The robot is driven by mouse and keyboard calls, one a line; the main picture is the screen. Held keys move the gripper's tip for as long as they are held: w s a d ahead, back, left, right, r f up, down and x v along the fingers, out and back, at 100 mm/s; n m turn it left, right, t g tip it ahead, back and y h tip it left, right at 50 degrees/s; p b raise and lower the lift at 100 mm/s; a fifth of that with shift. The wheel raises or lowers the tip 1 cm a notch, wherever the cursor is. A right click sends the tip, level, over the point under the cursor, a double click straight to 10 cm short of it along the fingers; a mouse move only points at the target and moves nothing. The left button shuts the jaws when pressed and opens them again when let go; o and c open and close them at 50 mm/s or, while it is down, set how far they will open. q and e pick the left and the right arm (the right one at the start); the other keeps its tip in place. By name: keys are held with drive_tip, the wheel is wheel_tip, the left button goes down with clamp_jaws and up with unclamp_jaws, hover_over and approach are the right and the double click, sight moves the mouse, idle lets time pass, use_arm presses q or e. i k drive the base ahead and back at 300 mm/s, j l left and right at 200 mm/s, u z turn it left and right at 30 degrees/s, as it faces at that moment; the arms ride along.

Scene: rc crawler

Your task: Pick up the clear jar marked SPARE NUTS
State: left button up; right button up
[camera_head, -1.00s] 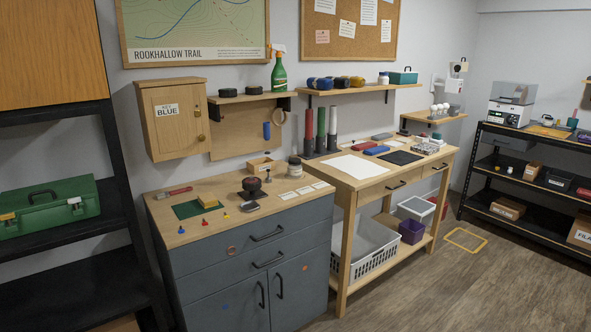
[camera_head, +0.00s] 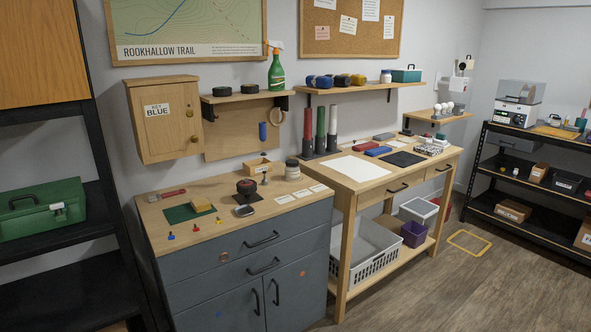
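A small jar with a dark lid and a pale label (camera_head: 293,170) stands upright at the back right of the grey cabinet's wooden top (camera_head: 165,245). It may be the clear jar marked SPARE NUTS, but its lettering is too small to read. A small white bottle (camera_head: 386,76) with a dark cap stands on the wall shelf; its marking cannot be read either. Neither of my grippers is in view.
Near the jar are an open wooden box (camera_head: 258,168), a dark round object (camera_head: 247,188) and white cards (camera_head: 302,193). The wooden workbench (camera_head: 345,200) adjoins on the right. A black rack (camera_head: 480,185) stands far right. Open floor (camera_head: 440,290) lies in front.

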sight(291, 174)
drive_tip(key=i+l, duration=0.4)
drive_tip(key=i, duration=0.15)
drive_tip(key=i+l, duration=0.4)
drive_tip(key=i, duration=0.15)
